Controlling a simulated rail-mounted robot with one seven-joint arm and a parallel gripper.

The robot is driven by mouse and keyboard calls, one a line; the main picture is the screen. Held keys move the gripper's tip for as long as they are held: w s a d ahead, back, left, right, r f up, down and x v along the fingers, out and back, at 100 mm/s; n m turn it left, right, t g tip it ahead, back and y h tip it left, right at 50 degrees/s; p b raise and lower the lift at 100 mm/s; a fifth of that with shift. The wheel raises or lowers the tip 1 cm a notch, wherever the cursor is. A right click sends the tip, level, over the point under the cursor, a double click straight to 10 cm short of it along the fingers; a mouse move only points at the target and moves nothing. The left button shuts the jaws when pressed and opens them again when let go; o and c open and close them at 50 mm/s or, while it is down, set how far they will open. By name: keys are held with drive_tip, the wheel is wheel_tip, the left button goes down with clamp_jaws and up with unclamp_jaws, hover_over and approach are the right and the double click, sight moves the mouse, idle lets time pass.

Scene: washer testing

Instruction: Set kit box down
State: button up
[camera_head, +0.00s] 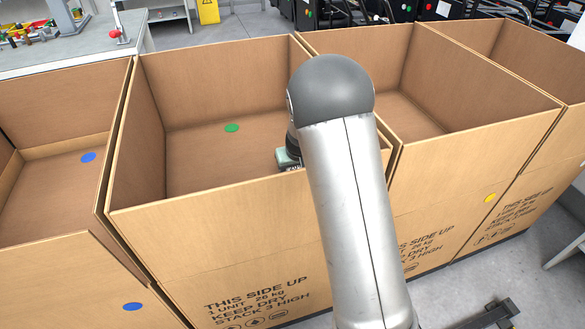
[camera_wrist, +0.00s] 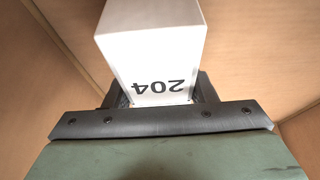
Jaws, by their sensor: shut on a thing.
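The kit box (camera_wrist: 152,50) is white with the number 204 on it, upside down in the wrist view. My gripper (camera_wrist: 158,95) is shut on it, one finger on each side. In the wrist view, brown cardboard walls surround the kit box, and I cannot tell whether it touches the bottom. In the head view, part of my green gripper body (camera_head: 288,160) shows inside the open carton (camera_head: 200,220) with a green dot (camera_head: 232,128) on its floor. My arm hides the rest of the gripper and the kit box there.
More open cartons stand close on both sides: one at left with blue dots (camera_head: 88,157), one at right with a yellow dot (camera_head: 490,198). A grey workbench (camera_head: 75,58) and a yellow floor sign (camera_head: 208,10) stand behind.

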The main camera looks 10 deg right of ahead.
drive_tip(key=shift+r, duration=0.1)
drive_tip(key=o, duration=1.2)
drive_tip(key=shift+c, duration=0.2)
drive_tip(key=shift+r, duration=0.15)
drive_tip(key=p+v, duration=0.2)
drive_tip(key=v, duration=0.9)
drive_tip(key=shift+s+r+p, duration=0.2)
drive_tip(key=shift+r+p, duration=0.1)
drive_tip(key=shift+p, duration=0.1)
